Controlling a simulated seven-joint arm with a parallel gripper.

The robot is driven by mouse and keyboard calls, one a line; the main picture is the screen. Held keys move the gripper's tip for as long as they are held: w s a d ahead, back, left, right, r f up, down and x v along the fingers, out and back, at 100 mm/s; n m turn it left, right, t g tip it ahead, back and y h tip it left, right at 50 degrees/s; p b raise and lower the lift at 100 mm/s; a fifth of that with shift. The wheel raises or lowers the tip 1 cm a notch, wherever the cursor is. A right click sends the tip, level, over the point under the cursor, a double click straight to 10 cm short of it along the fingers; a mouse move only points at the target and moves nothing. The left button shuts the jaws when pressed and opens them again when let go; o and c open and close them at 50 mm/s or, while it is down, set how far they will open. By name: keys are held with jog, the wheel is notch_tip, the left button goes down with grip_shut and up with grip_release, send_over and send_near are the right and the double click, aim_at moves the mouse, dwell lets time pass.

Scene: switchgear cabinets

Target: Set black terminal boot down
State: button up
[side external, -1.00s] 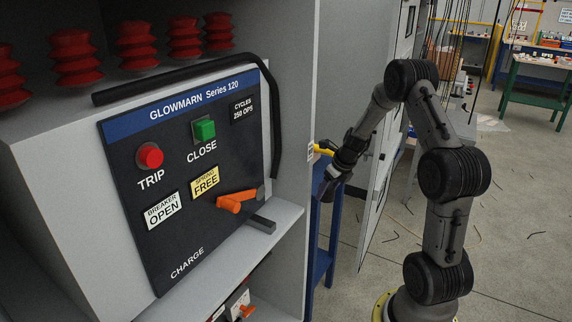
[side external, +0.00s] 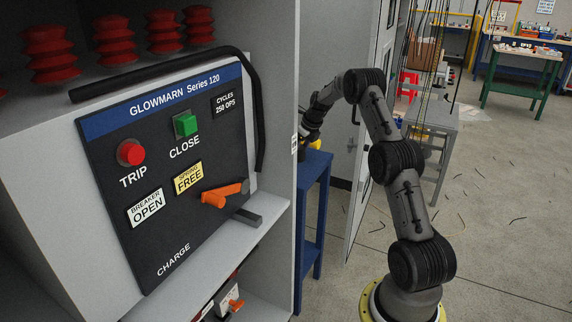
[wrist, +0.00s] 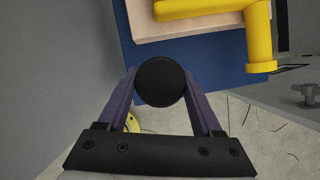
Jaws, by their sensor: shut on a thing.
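The black terminal boot (wrist: 161,82) shows end-on as a round black disc in the wrist view. My gripper (wrist: 160,88) is shut on it, with one purple-grey finger on each side. In the wrist view the boot overlaps the edge of a blue surface; I cannot tell its height above it. In the side external view my gripper is mostly hidden behind the cabinet's edge, near the blue stand (side external: 313,180), and the boot cannot be made out there.
A yellow bent object (wrist: 259,35) lies on a pale board (wrist: 205,27) over the blue surface. The grey cabinet (side external: 275,90) with its breaker panel stands at left. An open cabinet door (side external: 372,130) is behind my arm. Floor at right is mostly clear.

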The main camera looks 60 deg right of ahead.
aim_at(298, 177)
jog(key=shift+f, duration=3.75)
jog(key=shift+f, duration=0.2)
jog(key=o, duration=1.4)
jog(key=shift+c, duration=0.2)
jog(key=shift+r, duration=0.15)
jog(key=v, duration=1.2)
jog(key=shift+s, duration=0.1)
